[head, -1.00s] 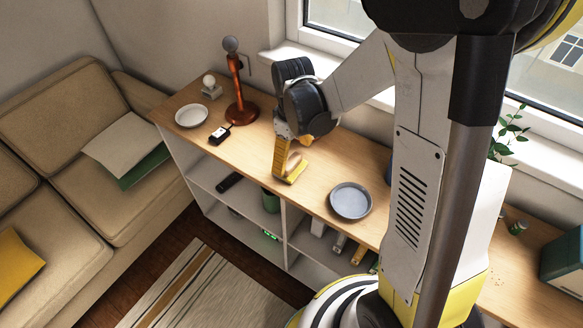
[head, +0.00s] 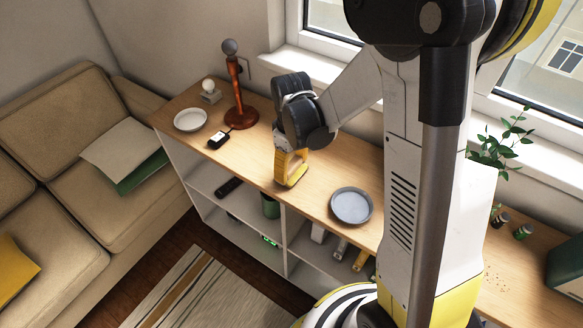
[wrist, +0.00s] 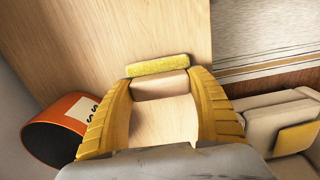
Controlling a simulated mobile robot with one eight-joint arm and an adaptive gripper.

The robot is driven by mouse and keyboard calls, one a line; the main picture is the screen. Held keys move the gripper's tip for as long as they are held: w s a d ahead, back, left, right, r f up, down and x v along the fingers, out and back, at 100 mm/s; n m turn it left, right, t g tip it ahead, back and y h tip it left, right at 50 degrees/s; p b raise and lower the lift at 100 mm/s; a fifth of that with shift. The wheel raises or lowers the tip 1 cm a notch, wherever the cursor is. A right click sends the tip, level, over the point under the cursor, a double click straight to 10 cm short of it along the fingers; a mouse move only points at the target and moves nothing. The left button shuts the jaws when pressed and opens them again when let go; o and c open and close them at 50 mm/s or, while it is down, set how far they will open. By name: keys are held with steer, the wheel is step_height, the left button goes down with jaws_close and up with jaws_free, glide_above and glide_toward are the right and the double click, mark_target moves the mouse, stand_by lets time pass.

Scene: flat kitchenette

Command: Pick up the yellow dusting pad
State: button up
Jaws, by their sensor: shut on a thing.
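The yellow dusting pad (wrist: 157,65) shows in the wrist view as a yellow strip, with a tan block (wrist: 161,84) directly against it. My gripper (wrist: 161,80) has its two yellow ribbed fingers closed on the tan block at their tips, the yellow strip just beyond. In the head view my gripper (head: 289,181) points down at the wooden shelf top, near its front edge. There the pad is hard to make out from the yellow fingers, and I cannot tell whether it touches the wood.
A grey-blue plate (head: 351,206) lies right of my gripper. A red-brown stand (head: 238,100), a small black-and-white device (head: 218,138) and a white bowl (head: 190,119) are to the left. An orange round object (wrist: 60,130) is left in the wrist view. A sofa (head: 60,130) stands further left.

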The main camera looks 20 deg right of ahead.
mark_target(294, 164)
steer(key=r, duration=0.1)
steer(key=r+p, duration=0.1)
steer(key=r, duration=0.1)
steer(key=r+p, duration=0.1)
steer(key=shift+s+d+r, duration=0.1)
steer(key=shift+d+r, duration=0.2)
steer(key=shift+r, duration=0.05)
steer(key=s+d+r+p, duration=0.3)
steer(key=d+r, duration=0.3)
steer(key=d, duration=0.4)
steer(key=shift+s+d, duration=0.2)
steer(key=shift+d, duration=0.05)
